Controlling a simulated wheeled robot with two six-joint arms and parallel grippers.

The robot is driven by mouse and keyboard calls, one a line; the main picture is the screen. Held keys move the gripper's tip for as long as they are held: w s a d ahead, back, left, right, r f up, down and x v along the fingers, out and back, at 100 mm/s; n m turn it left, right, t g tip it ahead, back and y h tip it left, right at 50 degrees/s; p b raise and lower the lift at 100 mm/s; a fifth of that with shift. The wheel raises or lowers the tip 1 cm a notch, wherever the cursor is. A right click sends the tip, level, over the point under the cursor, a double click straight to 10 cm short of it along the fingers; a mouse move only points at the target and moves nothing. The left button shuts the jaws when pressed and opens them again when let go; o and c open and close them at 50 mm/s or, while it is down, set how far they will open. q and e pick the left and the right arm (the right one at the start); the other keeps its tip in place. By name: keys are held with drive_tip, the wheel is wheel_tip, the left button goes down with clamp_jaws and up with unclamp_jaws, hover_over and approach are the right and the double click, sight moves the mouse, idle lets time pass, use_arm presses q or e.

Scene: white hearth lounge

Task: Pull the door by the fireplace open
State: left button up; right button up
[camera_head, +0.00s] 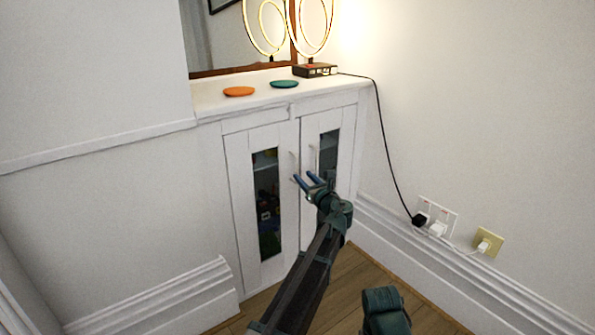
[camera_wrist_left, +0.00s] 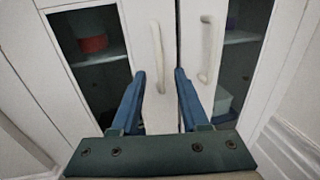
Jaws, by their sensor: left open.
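The white cabinet has a left door (camera_head: 240,200) and a right door (camera_head: 343,170), both with glass panes; both look shut or nearly so. In the left wrist view, the left door's pale upright handle (camera_wrist_left: 158,52) stands between the fingers' lines, just beyond their tips. The right door's handle (camera_wrist_left: 207,50) is to the right, outside the fingers. My left gripper (camera_head: 304,178) is open in front of the doors, and its spread blue fingers also show in the left wrist view (camera_wrist_left: 160,73). I cannot tell whether the fingers touch the handle. My right gripper is not visible.
Walls flank the cabinet. Wooden floor (camera_head: 362,275) lies bare in front.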

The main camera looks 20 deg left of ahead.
sight(297, 170)
use_arm(q)
drive_tip(key=shift+x, duration=3.1)
clamp_jaws()
